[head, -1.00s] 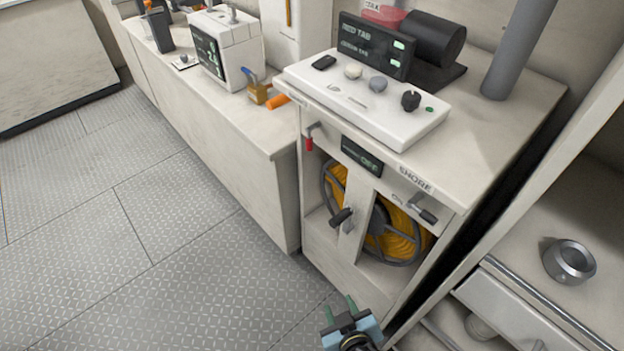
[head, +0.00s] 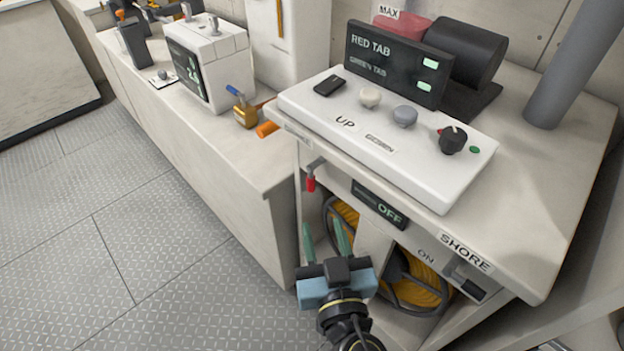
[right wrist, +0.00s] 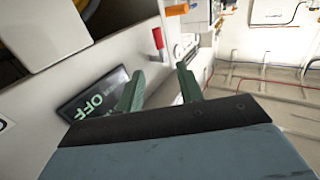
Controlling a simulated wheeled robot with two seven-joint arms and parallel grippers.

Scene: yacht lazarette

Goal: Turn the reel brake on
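The reel of yellow cable (head: 420,277) sits inside the cabinet, partly hidden by my arm and the front post. A small lever with a red grip (head: 310,182) hangs on the left of the cabinet front; it also shows in the right wrist view (right wrist: 158,42). A dark display (head: 378,205) to its right reads OFF. A black-handled lever (head: 466,285) is at the front right, by an ON label and below the SHORE label. No readable label says brake. My right gripper (head: 325,235) is open and empty, below the red-gripped lever and in front of the cabinet. My left gripper is out of view.
A white control panel (head: 300,97) with knobs and a switch lies on the cabinet top, before a screen (head: 395,65) reading RED TAB and GREEN TAB. A grey pole (head: 580,65) stands at right. A lower counter (head: 215,150) runs left. Open floor lies at left.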

